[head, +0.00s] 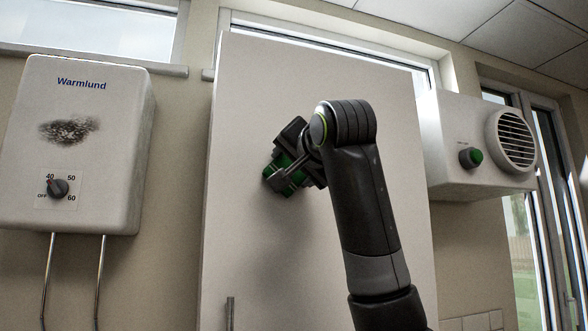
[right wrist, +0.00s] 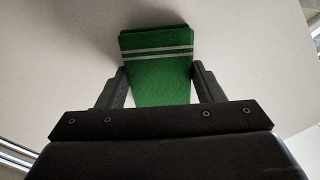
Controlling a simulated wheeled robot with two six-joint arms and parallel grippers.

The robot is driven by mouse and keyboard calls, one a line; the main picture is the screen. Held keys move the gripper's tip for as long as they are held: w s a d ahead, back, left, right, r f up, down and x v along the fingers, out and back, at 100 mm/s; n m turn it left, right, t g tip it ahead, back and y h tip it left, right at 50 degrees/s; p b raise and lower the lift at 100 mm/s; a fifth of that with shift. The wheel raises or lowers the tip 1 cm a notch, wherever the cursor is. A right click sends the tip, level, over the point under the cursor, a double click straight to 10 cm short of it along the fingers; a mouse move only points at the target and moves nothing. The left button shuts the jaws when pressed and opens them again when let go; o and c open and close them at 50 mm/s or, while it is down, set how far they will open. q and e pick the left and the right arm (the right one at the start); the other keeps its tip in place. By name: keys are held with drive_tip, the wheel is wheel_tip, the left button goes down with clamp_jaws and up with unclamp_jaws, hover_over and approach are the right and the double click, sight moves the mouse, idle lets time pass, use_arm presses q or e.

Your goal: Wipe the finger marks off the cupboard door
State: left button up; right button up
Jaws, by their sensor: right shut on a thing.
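The pale cupboard door (head: 255,245) fills the middle of the head view, with a thin upright handle (head: 229,312) low on its left side. I see no finger marks on its bare part; my arm hides some of it. My right gripper (head: 285,172) is in front of the door's middle, shut on a green cloth or pad (head: 280,182). In the right wrist view the green pad (right wrist: 158,75) has two pale stripes and sits between both fingers, facing the pale door (right wrist: 70,60). A shadow lies beside it; I cannot tell whether it touches. My left gripper is not in view.
A white water heater (head: 110,120) with a dark smudge (head: 68,131) and a dial (head: 57,188) hangs left of the door. Windows stand above and far right.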

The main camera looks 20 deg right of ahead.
drive_tip(key=shift+s+d+b, duration=0.1)
drive_tip(key=shift+s+b, duration=1.4)
drive_tip(key=shift+s, duration=1.2)
drive_tip(key=s+b, duration=0.1)
drive_tip(key=s, duration=0.2)
drive_tip(key=shift+b, duration=0.3)
drive_tip(key=shift+w, duration=0.1)
drive_tip(key=shift+f, duration=0.1)
